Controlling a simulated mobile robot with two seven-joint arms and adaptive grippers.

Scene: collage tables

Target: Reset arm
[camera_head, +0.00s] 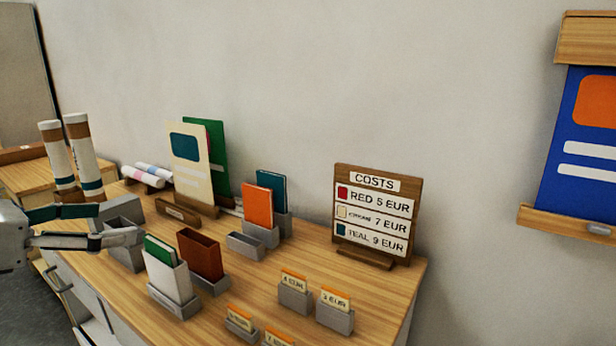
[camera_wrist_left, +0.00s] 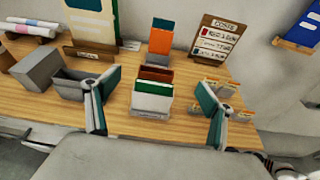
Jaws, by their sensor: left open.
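My left gripper (camera_head: 112,226) comes in from the left edge of the head view, above the left part of the wooden table (camera_head: 385,292). Its two fingers with teal pads are spread apart with nothing between them. In the left wrist view the fingers (camera_wrist_left: 160,118) frame a white holder with a green card (camera_wrist_left: 152,92) standing on the table beyond them. The same white holder (camera_head: 170,280) shows in the head view, right of and below the fingertips. My right gripper is in neither view.
A dark red box (camera_head: 200,256), an orange card (camera_head: 258,206) in a grey holder and a costs sign (camera_head: 374,214) stand on the table. Small price cards (camera_head: 294,286) sit near the front. White tubes (camera_head: 82,155) stand at the left. A blue poster (camera_head: 582,150) hangs at right.

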